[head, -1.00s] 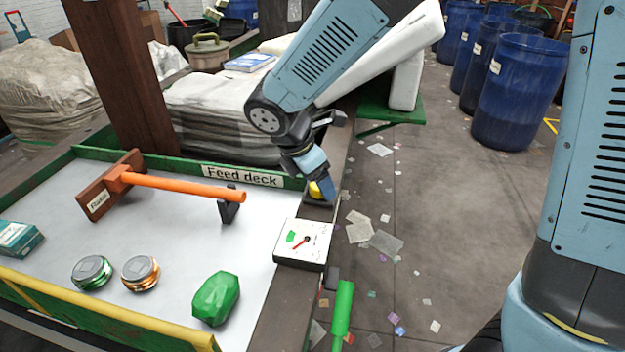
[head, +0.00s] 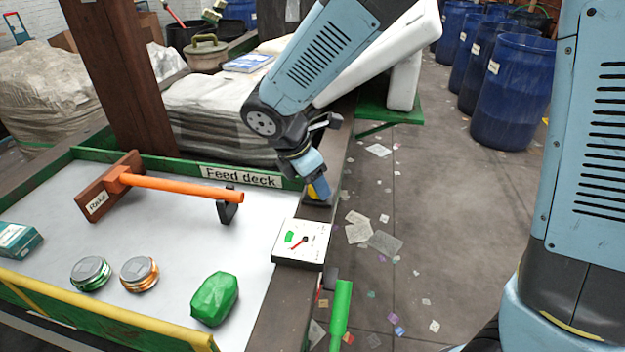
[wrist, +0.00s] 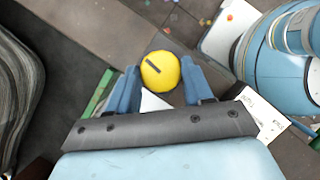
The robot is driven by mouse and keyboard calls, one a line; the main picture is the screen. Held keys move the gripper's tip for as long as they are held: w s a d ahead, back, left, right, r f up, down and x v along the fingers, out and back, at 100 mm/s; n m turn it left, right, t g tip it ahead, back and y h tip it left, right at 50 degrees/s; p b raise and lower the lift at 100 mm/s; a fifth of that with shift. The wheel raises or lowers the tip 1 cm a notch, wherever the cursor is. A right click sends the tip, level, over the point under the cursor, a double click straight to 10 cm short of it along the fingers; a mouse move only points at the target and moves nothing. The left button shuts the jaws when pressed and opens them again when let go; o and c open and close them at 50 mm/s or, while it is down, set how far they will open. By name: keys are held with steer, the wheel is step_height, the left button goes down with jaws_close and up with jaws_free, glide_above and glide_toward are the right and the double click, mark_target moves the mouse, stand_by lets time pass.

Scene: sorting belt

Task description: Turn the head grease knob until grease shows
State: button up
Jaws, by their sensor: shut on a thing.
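The yellow round knob (wrist: 160,72) sits between the two blue fingertips of my gripper (wrist: 158,86) in the wrist view. A black bar on its top slants from upper left to lower right. In the head view my gripper (head: 318,187) reaches down to the deck's right edge rail and is shut on the knob (head: 312,193), which is mostly hidden by a finger. Just in front of it is a white gauge (head: 318,233) with a green band and a red needle pointing to the lower left, away from the band. I see no grease.
The feed deck (head: 160,235) carries an orange-handled tool (head: 180,188), two round tins (head: 90,273), a green lump (head: 214,298) and a teal box (head: 17,239). A green handle (head: 341,310) stands by the rail. Blue barrels (head: 515,80) stand beyond the littered floor.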

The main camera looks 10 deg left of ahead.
steer(key=shift+w, duration=0.1)
steer(key=shift+c, duration=0.2)
steer(key=shift+m, duration=0.3)
steer(key=m, duration=0.1)
steer(key=m+g, duration=0.1)
steer(key=m, duration=0.2)
steer(key=shift+w+m+g+h, duration=0.25)
steer(key=shift+m+g+h, duration=0.05)
steer(key=shift+g, duration=0.1)
steer(key=m+g, duration=0.1)
steer(key=m, duration=0.3)
steer(key=shift+w, duration=0.1)
steer(key=shift+d+m+g, duration=0.1)
steer(key=shift+m+g, duration=0.2)
steer(key=shift+m, duration=0.1)
steer(key=o, duration=1)
